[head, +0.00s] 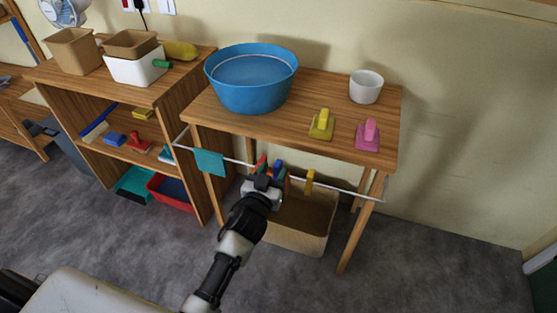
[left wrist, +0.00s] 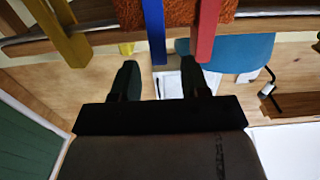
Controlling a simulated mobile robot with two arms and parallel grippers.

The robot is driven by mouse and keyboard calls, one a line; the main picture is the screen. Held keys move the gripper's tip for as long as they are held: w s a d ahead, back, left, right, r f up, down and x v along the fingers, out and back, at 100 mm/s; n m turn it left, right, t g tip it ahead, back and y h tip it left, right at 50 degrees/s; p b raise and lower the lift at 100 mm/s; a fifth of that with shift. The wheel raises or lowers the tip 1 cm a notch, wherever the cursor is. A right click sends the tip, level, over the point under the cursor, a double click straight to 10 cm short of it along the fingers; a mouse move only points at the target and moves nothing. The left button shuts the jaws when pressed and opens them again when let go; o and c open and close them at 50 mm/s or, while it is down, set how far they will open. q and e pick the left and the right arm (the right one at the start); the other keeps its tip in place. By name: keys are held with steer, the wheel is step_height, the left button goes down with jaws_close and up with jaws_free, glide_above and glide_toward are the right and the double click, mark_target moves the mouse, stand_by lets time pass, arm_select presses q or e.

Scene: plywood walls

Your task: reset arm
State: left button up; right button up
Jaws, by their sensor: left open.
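My left gripper (head: 262,182) is at the white rail (head: 345,190) on the front of the wooden table, among several coloured pegs. In the left wrist view its two dark fingers (left wrist: 160,82) are apart, with nothing seen between them. A blue peg (left wrist: 154,30) and a red peg (left wrist: 206,30) hang by an orange-brown cloth (left wrist: 180,22) just beyond the fingertips. A yellow peg (head: 309,182) is on the rail to the right of the gripper. A teal cloth (head: 210,162) hangs on the rail to the left. My right gripper is out of view.
On the table (head: 300,105) stand a blue basin (head: 252,92), a white cup (head: 366,87), and yellow (head: 321,124) and pink (head: 368,134) brush-like items. A tan bin (head: 315,225) is below. A shelf (head: 185,95) stands left. The floor at right is clear.

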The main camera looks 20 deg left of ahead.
arm_select(q)
steer(key=s, duration=0.5)
steer(key=s+f+g+p, duration=0.1)
steer(key=s+f+g, duration=0.3)
steer(key=f, duration=0.5)
steer(key=s+f+m+g+p, duration=0.1)
steer(key=s+f+g+p, duration=0.1)
steer(key=s+f, duration=0.55)
steer(key=s+f+g+p, duration=0.1)
steer(key=s+f+g, duration=0.2)
steer(key=f, duration=0.8)
steer(key=s+a+f+g+p, duration=0.1)
steer(key=s+f+g, duration=0.1)
steer(key=s, duration=0.7)
steer(key=s+a+f+g+p, duration=0.1)
steer(key=s+a+f+g, duration=0.1)
steer(key=s+f, duration=0.3)
steer(key=s+a+f+m+g+p, duration=0.1)
steer(key=s+f+g, duration=0.3)
steer(key=s, duration=1)
steer(key=shift+a+y, duration=0.3)
steer(key=shift+a, duration=0.45)
steer(key=shift+f, duration=0.1)
